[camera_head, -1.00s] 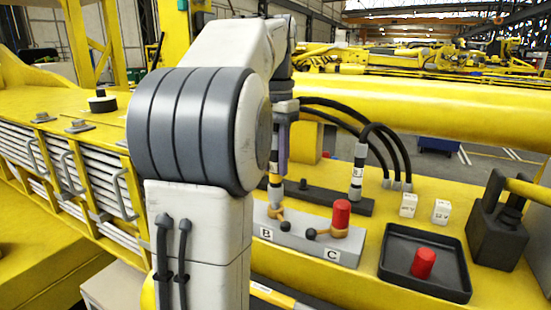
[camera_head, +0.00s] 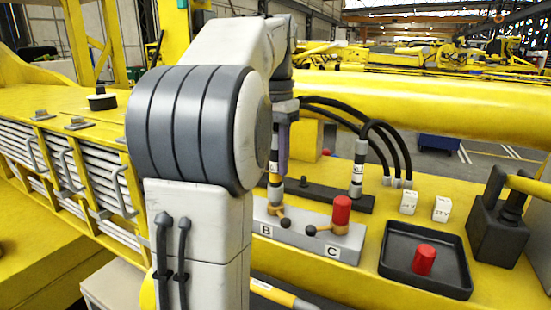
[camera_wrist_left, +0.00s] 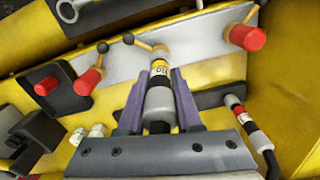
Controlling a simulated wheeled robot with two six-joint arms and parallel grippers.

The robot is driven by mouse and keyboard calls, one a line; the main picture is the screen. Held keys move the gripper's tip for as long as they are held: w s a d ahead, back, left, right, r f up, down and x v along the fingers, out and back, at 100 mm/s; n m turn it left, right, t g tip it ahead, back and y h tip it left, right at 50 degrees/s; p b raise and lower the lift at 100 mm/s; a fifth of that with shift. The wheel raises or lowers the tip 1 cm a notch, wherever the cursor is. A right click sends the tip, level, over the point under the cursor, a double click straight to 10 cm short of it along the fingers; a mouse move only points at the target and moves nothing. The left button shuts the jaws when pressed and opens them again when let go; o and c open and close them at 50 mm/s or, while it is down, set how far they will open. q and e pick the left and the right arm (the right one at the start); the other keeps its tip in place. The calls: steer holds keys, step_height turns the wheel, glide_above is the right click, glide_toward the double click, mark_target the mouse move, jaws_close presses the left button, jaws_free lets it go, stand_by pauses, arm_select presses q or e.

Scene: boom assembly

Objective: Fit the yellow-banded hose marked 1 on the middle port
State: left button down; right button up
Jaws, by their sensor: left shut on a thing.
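My left gripper (camera_head: 281,172) is shut on the hose end (camera_wrist_left: 158,100). The wrist view shows its purple fingers on either side of the metal fitting, which has a yellow band with dark marking. The hose end stands over the grey port block (camera_head: 290,233) at the port by the letter B. Its tip is near or at the port; I cannot tell whether it is seated. The port by C carries a red cap (camera_head: 341,211). Another red cap (camera_wrist_left: 247,37) is at the other end of the block in the wrist view. My right gripper is out of view.
Another hose end (camera_head: 357,172) stands on the dark rack behind the block. A red-banded hose (camera_wrist_left: 240,118) shows in the wrist view. A black tray (camera_head: 455,290) holds a loose red cap (camera_head: 423,260). Two white marked cubes (camera_head: 409,202) stand near the rack. Ball-ended levers (camera_head: 312,230) sit beside the ports.

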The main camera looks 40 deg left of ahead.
arm_select(q)
steer(key=shift+f+b, duration=0.35)
steer(key=shift+f, duration=0.2)
steer(key=c, duration=0.5)
jaws_free()
step_height(320, 180, up, 10)
steer(key=p, duration=0.3)
steer(key=shift+f, duration=0.1)
steer(key=shift+r+p, duration=0.35)
steer(key=shift+r, duration=0.05)
